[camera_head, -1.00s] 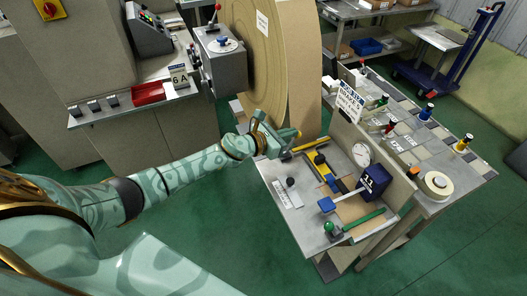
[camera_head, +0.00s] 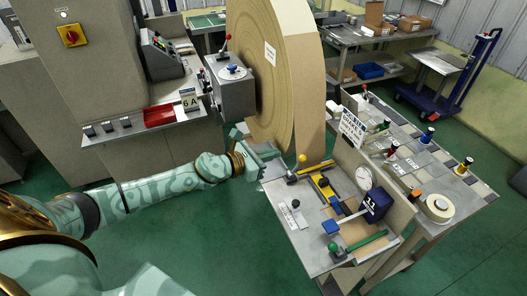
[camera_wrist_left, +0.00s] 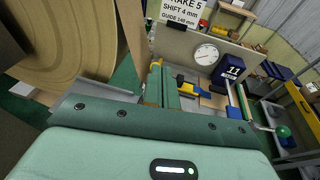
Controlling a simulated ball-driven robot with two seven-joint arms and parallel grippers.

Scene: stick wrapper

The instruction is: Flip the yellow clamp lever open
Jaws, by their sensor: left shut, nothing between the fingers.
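I take this for the yellow clamp lever. A flat yellow bar (camera_head: 318,168) lies beside it. My left gripper (camera_head: 276,155) is just left of the knob, apart from it, shut and empty. My right gripper is not in view.
A big paper roll (camera_head: 262,75) stands right behind my left gripper. The bench also carries a yellow block (camera_head: 324,187), a blue box (camera_head: 376,203), a dial (camera_head: 364,178) and a green-knobbed handle (camera_head: 337,248). The floor left of the bench is clear.

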